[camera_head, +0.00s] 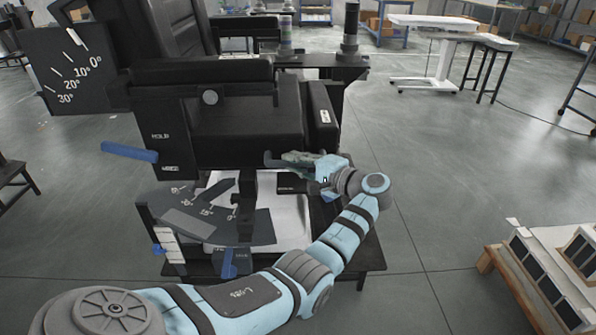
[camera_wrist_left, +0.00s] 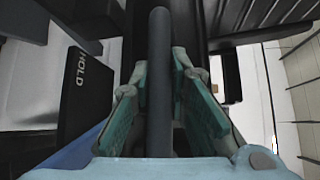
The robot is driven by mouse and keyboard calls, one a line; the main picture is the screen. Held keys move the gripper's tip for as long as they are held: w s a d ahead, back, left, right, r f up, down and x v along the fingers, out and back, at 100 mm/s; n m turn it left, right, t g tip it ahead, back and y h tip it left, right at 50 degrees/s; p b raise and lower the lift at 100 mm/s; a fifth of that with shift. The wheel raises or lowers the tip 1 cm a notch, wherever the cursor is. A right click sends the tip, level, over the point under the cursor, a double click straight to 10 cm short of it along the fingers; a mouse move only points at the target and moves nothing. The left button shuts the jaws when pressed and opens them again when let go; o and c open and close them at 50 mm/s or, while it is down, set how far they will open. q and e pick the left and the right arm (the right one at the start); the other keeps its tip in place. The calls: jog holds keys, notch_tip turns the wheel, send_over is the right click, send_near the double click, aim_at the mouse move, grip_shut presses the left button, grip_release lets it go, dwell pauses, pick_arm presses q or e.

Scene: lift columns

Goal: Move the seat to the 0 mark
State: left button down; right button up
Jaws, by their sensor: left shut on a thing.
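The black seat (camera_head: 245,125) is a bulky block on a dark stand in the middle of the head view. A dark plate (camera_head: 72,70) at upper left carries white marks from 0° to 30°. A lower fan-shaped plate (camera_head: 205,212) has more marks, too small to read surely. My left gripper (camera_head: 290,160) is at the seat's lower front right edge. In the left wrist view its teal-padded fingers (camera_wrist_left: 160,105) are shut on a dark round bar (camera_wrist_left: 158,60), which runs between them. My right gripper is out of view.
A blue handle (camera_head: 130,152) juts from the seat's left side and another (camera_head: 229,262) hangs below the lower plate. A HOLD label (camera_wrist_left: 80,72) shows beside the bar.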

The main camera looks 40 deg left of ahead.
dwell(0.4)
pick_arm(q)
jog(key=c, duration=1.5)
grip_release()
jog(key=shift+w+d, duration=0.15)
jog(key=shift+w, duration=0.05)
jog(key=shift+c, duration=0.2)
jog(key=d+r, duration=0.1)
jog(key=d, duration=1)
jog(key=shift+s+d+r, duration=0.2)
jog(key=shift+d+r, duration=0.1)
jog(key=shift+d, duration=0.1)
jog(key=shift+a, duration=0.1)
